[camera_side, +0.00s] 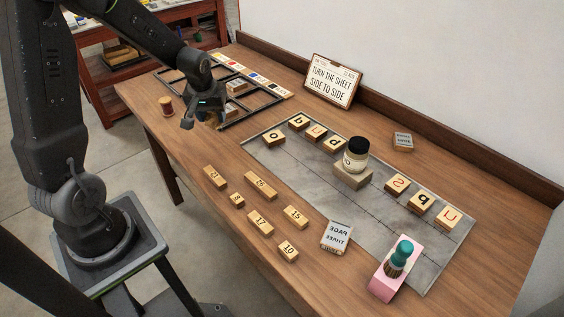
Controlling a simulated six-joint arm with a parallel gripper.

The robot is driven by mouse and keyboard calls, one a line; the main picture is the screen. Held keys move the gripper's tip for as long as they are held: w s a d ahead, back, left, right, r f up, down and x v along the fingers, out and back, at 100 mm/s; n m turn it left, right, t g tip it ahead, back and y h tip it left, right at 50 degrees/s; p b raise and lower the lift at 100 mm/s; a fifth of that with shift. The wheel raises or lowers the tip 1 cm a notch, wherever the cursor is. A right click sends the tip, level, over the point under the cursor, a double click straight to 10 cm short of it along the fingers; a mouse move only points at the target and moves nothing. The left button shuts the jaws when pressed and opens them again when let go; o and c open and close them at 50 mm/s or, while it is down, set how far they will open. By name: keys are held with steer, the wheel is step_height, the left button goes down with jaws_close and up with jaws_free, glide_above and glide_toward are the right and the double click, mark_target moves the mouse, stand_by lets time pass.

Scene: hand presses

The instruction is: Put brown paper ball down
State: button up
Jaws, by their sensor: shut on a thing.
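My gripper (203,116) points down above the wooden bench, near the front edge of a black divided frame. It is shut on the brown paper ball (212,118), which shows only as a small tan-brown patch at the fingers. The fingers and wrist hide most of it. I cannot tell exactly how far the ball is above the wood.
The black frame (246,117) lies behind my gripper; a reddish spool (166,105) stands left. A grey sheet (300,168) carries letter blocks and a jar (356,154) on a block. Number blocks (261,185) lie in front. Bare wood (200,150) lies between.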

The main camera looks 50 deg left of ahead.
steer(key=w+d+m+h, duration=0.1)
steer(key=w+d+m, duration=0.4)
steer(key=w+d, duration=0.2)
steer(key=shift+w+d+m+t, duration=0.25)
steer(key=shift+d+m+t, duration=0.05)
steer(key=shift+d, duration=0.8)
steer(key=w+d+f, duration=0.1)
steer(key=d+f, duration=0.1)
steer(key=d, duration=0.1)
steer(key=w+d+f, duration=0.2)
steer(key=d, duration=0.1)
steer(key=w+d+f, duration=0.2)
steer(key=d, duration=0.2)
steer(key=shift+f, duration=2.3)
steer(key=o, duration=0.9)
steer(key=shift+f, duration=0.1)
